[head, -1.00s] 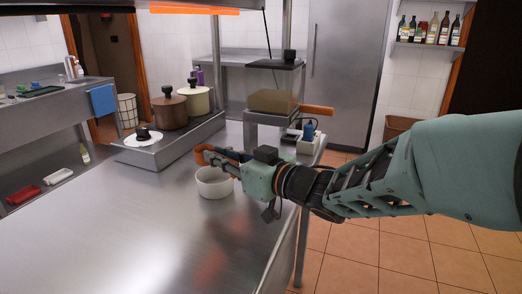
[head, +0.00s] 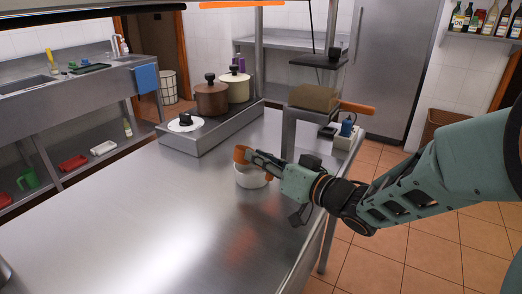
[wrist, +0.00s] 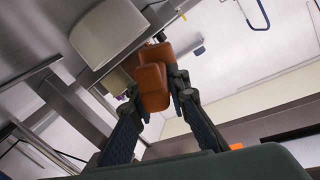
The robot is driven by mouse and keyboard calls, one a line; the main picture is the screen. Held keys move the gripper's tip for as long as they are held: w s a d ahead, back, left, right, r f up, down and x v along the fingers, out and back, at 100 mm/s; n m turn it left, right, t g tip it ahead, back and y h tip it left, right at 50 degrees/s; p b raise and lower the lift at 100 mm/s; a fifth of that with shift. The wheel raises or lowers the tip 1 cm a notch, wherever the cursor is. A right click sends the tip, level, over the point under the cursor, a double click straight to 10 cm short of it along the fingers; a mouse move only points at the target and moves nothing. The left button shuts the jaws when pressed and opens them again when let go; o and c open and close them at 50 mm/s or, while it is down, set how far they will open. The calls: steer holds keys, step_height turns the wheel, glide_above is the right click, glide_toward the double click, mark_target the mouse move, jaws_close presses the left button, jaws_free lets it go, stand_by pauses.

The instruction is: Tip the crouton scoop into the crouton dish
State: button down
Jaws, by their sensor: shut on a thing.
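The orange-brown crouton scoop (head: 242,154) is in my gripper (head: 256,160). My gripper is shut on it. In the wrist view, the scoop (wrist: 153,80) sits between the two dark fingers of my gripper (wrist: 155,88) and looks tilted. The crouton dish, a small white round bowl (head: 251,180), stands on the steel counter. The scoop is above the dish's far left rim in the head view, and my gripper partly covers the dish. The inside of the dish and any croutons in the scoop cannot be made out.
Brown (head: 211,99) and cream (head: 238,88) pots stand on a raised shelf at the back left. The steel counter (head: 150,220) is clear in front and left.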

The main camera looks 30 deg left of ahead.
steer(key=shift+w+d+r+m+p, duration=0.1)
steer(key=shift+w+m+p, duration=0.05)
steer(key=shift+m+p, duration=1.25)
steer(key=shift+w+r+m+p, duration=0.15)
steer(key=shift+m+p, duration=0.75)
steer(key=shift+p, duration=0.9)
steer(key=w+m+p, duration=0.1)
steer(key=m+p, duration=0.3)
steer(key=f+m+y+p, duration=0.1)
steer(key=m+p, duration=0.3)
steer(key=m, duration=0.1)
steer(key=w+d+m+p, duration=0.1)
steer(key=m+p, duration=0.2)
steer(key=m, duration=0.2)
steer(key=shift+w+d+f+p, duration=0.1)
steer(key=shift+w+f+p, duration=0.05)
steer(key=shift+w+p, duration=0.2)
steer(key=shift+m, duration=0.3)
